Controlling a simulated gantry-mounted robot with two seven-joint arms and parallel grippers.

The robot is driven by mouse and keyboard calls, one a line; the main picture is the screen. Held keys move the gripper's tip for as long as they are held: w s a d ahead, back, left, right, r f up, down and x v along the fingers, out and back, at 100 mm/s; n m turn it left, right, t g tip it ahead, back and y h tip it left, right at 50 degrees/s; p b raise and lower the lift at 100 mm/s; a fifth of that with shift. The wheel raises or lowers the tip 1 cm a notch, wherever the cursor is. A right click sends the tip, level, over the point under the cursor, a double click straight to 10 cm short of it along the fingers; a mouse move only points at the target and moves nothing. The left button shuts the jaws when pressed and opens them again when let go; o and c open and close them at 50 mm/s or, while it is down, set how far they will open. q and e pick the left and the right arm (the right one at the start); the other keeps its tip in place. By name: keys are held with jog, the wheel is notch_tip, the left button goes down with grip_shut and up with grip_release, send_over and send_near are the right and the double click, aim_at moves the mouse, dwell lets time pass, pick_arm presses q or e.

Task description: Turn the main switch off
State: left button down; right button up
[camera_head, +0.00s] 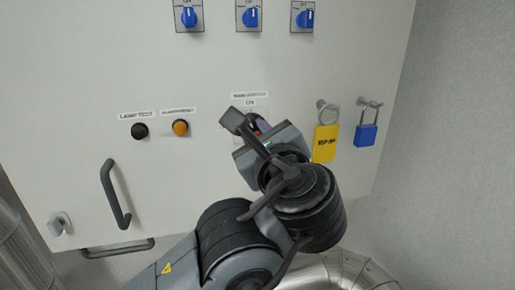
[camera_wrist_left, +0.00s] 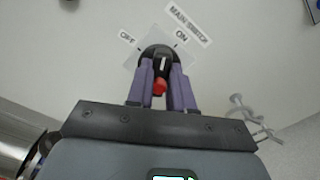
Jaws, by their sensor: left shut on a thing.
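The main switch (camera_wrist_left: 157,51) is a black rotary knob with a red part on a light plate, labelled MAIN SWITCH, with OFF at upper left and ON at upper right in the left wrist view. A white mark on the knob points roughly upward there, between the two words. My left gripper (camera_wrist_left: 161,73) has its two purple fingers shut on the knob, one on each side. In the head view my left gripper (camera_head: 261,125) is at the panel, and its wrist hides most of the switch. My right gripper is in neither view.
Right of the switch hang a yellow tag (camera_head: 325,144) and a blue padlock (camera_head: 366,135). Left are a black button (camera_head: 139,130), an orange button (camera_head: 180,127) and a dark door handle (camera_head: 116,194). Several blue rotary switches (camera_head: 189,17) sit above. Pipes (camera_head: 345,270) run below.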

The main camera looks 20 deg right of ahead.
pick_arm(q)
jog(key=n+b, duration=0.1)
jog(key=n, duration=0.1)
jog(key=n+b, duration=0.4)
jog(key=shift+a+f, duration=0.15)
jog(key=shift+f, duration=0.15)
jog(key=n+b, duration=0.2)
jog(key=n, duration=0.2)
jog(key=shift+b, duration=0.35)
jog(key=shift+n+b, duration=0.45)
jog(key=shift+n, duration=0.65)
jog(key=shift+a, duration=0.1)
jog(key=c, duration=1)
grip_release()
jog(key=shift+s, duration=0.1)
